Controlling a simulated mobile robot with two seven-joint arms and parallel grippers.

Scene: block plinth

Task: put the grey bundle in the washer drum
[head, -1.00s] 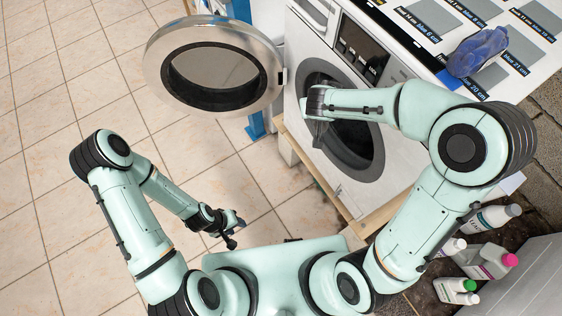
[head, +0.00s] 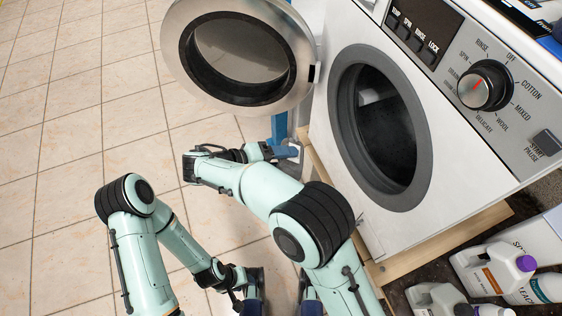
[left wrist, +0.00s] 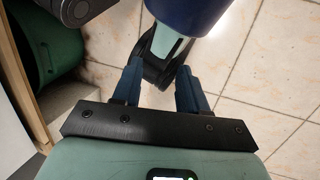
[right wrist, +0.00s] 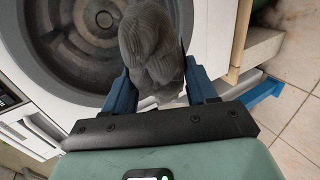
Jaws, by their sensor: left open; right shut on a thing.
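The washer (head: 335,130) stands on the right in the head view, its round door (head: 185,50) swung wide open to the left. The drum (head: 385,125) is uncovered and looks dark inside. My right gripper (head: 270,152) is left of the opening, below the door. In the right wrist view it is shut on the grey bundle (right wrist: 152,45), a crumpled lump between the fingers, with the drum opening behind it. I cannot clearly make out the bundle in the head view. My left gripper (left wrist: 157,85) is open and empty over the tiled floor, low in the head view (head: 245,283).
The washer stands on a wooden plinth (head: 440,245). Several bottles (head: 495,268) stand at the lower right. A green bin (left wrist: 55,45) shows in the left wrist view. The tiled floor at left is clear.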

